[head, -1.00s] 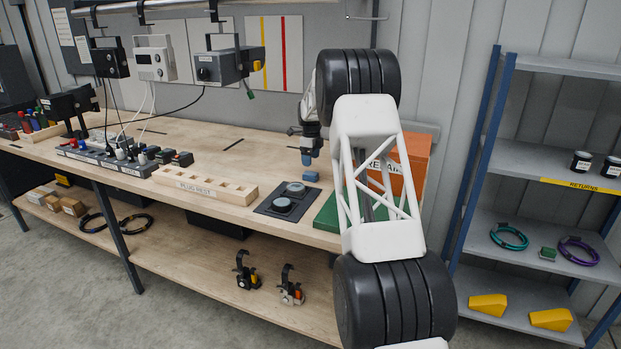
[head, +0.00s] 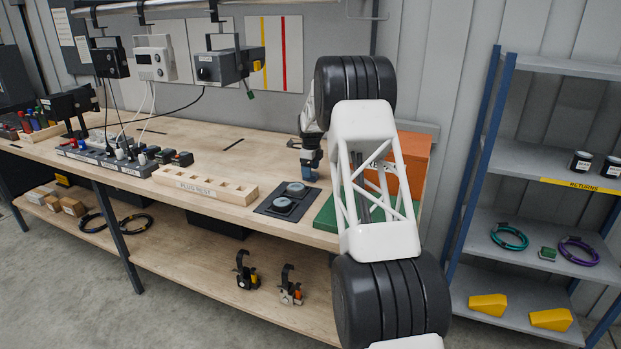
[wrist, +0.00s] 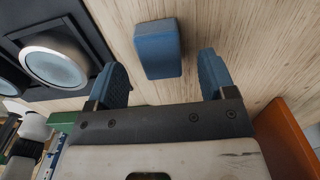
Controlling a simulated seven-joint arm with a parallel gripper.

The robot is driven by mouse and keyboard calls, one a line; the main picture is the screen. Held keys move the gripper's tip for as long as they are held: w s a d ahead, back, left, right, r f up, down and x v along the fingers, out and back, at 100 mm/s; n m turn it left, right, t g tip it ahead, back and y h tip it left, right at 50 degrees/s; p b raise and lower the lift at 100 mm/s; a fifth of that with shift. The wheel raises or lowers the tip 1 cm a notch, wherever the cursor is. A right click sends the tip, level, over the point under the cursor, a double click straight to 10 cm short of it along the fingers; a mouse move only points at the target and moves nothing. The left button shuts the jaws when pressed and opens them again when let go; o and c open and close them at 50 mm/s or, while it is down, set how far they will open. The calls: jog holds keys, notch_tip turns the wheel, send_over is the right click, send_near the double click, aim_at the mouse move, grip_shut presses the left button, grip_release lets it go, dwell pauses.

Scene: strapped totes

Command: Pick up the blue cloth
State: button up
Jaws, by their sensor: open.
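The blue cloth (wrist: 158,48) looks like a small, neat block lying on the wooden bench top in the wrist view. In the head view it is a small blue patch (head: 310,177) just below my gripper (head: 310,161). In the wrist view my gripper (wrist: 162,72) is open, with one blue fingertip on each side of the near end of the cloth. The fingers look empty and no contact with the cloth shows. How high the fingertips are above the bench is hard to tell.
A black plate with two round pads (wrist: 55,62) is left of the cloth. An orange box (head: 408,165) and a green mat (head: 327,213) are to its right and front. A wooden plug rest (head: 205,186) lies farther left. Bare bench top (head: 262,155) is behind.

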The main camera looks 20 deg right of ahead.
jog(key=shift+f, duration=1.45)
jog(key=c, duration=1)
jog(key=shift+r, duration=0.15)
jog(key=shift+r, duration=1.6)
jog(key=s+a, duration=0.1)
jog(key=s, duration=0.4)
jog(key=s+a+r, duration=0.1)
jog(key=s, duration=0.4)
jog(key=s+a, duration=0.2)
jog(key=s, duration=0.3)
jog(key=shift+s+r, duration=0.25)
